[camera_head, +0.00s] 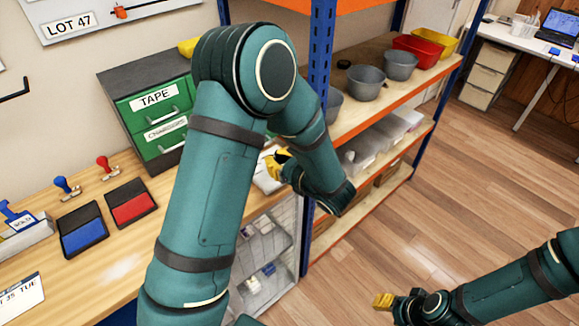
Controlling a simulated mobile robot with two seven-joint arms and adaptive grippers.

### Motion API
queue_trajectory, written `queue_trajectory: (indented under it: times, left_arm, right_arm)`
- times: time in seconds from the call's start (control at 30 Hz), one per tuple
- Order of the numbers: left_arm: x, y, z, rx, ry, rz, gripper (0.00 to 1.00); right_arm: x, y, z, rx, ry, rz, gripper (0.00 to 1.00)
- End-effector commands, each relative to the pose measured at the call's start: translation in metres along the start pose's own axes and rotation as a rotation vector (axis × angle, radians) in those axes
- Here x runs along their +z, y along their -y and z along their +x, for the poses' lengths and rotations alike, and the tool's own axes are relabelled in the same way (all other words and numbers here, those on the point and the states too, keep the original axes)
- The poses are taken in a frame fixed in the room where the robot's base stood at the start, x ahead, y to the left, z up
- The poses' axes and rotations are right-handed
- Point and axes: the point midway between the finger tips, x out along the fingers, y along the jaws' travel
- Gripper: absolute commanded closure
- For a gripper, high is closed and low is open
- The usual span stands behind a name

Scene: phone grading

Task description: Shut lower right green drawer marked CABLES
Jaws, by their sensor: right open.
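The dark-topped cabinet (125,85) with green drawers stands on the wooden workbench against the wall. Its left column shows a drawer marked TAPE (155,98) above one whose label seems to read CHARGERS (166,128). The lower right drawer marked CABLES is hidden behind my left arm, so I cannot tell how far it is open. My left gripper (277,163) is to the right of the cabinet, mostly hidden by its own arm; only yellow finger parts show. A pale object beside it is unclear. My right gripper (385,302) is open, low over the floor, far from the cabinet.
A blue ink pad (82,230), a red ink pad (131,204) and hand stamps (66,187) lie on the bench at left. An orange-and-blue shelf rack (318,100) with grey bowls (363,83) stands right of my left arm. The wooden floor (470,190) at right is clear.

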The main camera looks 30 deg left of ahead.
Motion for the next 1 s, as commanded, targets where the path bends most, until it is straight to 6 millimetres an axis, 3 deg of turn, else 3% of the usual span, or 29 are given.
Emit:
queue_trajectory:
  times: [0.1, 0.3, 0.83, 1.0]
  left_arm:
    - [-0.001, -0.001, 0.021, 0.004, -0.001, 0.0, 1.0]
    - [0.0, -0.001, 0.043, 0.001, 0.0, 0.001, 1.0]
    - [0.0, 0.0, 0.05, 0.0, -0.001, 0.001, 1.0]
    - [0.003, 0.0, 0.062, 0.001, 0.001, -0.001, 1.0]
  right_arm:
    - [0.0, 0.0, 0.001, 0.0, 0.001, 0.0, 0.53]
    - [0.001, 0.0, 0.001, 0.0, 0.001, 0.0, 0.53]
    - [0.001, 0.0, 0.001, 0.0, 0.001, 0.0, 0.53]
    - [0.001, -0.001, 0.002, 0.0, 0.002, 0.0, 0.53]
